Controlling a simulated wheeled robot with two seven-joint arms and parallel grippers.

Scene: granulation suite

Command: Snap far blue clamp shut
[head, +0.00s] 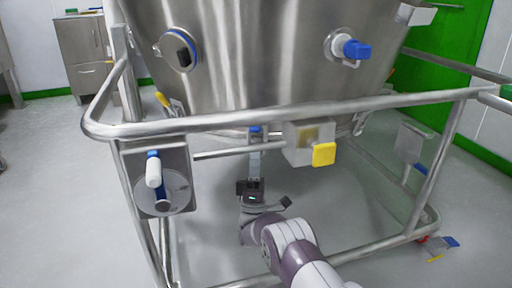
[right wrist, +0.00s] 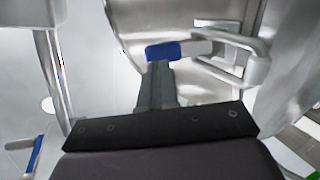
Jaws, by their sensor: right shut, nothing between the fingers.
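A clamp lever with a blue grip (head: 255,129) shows under the lower rim of the steel vessel in the head view, just above my right gripper. In the right wrist view the blue grip (right wrist: 164,51) sits on a pale metal lever, which runs right to a bracket (right wrist: 258,62). My right gripper (head: 254,140) points up, with its fingers together and empty. In the right wrist view its fingertips (right wrist: 159,66) are right at the blue grip; I cannot tell whether they touch it. The clamp's latch is partly hidden. My left gripper is out of view.
The steel vessel (head: 265,55) stands in a tubular frame, whose front rail (head: 240,119) crosses above my right arm. A box with a yellow knob (head: 323,154) is right of the gripper. A plate with a white-and-blue handle (head: 153,172) is at left. Open floor lies below.

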